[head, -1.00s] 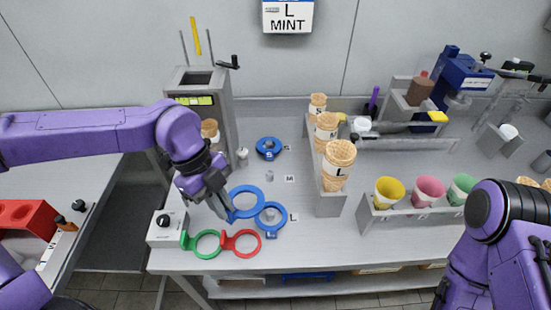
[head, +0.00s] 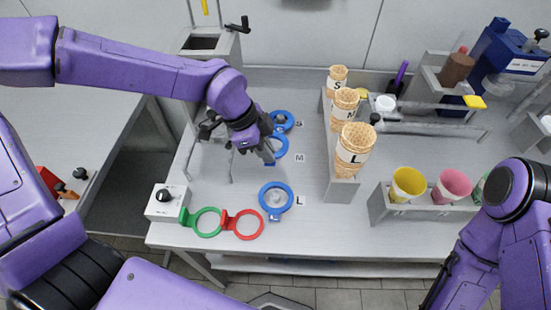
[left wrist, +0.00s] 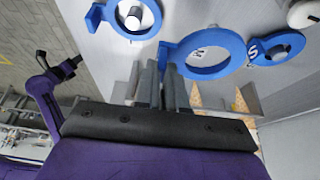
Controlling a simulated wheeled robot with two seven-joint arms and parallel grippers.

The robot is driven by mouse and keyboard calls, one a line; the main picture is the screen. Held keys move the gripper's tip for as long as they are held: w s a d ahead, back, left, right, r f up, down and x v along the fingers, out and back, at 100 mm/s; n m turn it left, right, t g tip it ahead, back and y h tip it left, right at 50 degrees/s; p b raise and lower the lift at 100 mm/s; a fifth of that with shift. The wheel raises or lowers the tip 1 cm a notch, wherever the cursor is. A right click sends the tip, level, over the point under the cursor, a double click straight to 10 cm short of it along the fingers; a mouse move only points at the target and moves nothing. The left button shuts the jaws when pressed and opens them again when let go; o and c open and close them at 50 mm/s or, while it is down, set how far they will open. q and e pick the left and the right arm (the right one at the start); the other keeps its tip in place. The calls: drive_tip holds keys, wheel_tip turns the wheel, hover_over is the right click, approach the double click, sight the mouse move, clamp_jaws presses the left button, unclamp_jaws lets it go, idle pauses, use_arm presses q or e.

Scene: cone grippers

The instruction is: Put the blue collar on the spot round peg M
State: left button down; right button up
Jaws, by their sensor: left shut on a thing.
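My left gripper (head: 266,156) is shut on the tab of a blue collar (head: 279,146), beside the M label (head: 299,157). In the left wrist view the held collar (left wrist: 203,72) is tilted in the picture, and a white label shows through its hole; no peg shows in the hole. Whether the collar touches the table is unclear. My right gripper is out of view; only my right arm shows.
Another blue collar (head: 287,208) lies around the L peg. A third blue collar (head: 287,116) lies by the S label. Green (head: 219,226) and red (head: 255,234) collars lie at the front edge. A cone rack (head: 341,190) stands right of the labels.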

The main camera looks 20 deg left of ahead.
use_arm(q)
drive_tip(key=w+f, duration=0.2)
drive_tip(key=f, duration=0.1)
drive_tip(key=w+d+f+p, duration=0.1)
drive_tip(key=f, duration=0.1)
drive_tip(key=shift+w+f, duration=0.1)
drive_tip(key=shift+w, duration=0.3)
wheel_tip(320, 180, down, 2)
drive_tip(key=shift+f+p, duration=0.2)
drive_tip(key=shift+p, duration=0.6)
drive_tip(key=shift+f, duration=0.25)
drive_tip(key=c, duration=1.6)
unclamp_jaws()
drive_tip(key=shift+s, duration=0.1)
drive_tip(key=shift+c, duration=0.2)
drive_tip(key=o, duration=0.4)
drive_tip(key=b+v, duration=0.2)
drive_tip(key=v, duration=1)
drive_tip(key=shift+r+b, duration=0.1)
drive_tip(key=shift+b, duration=0.2)
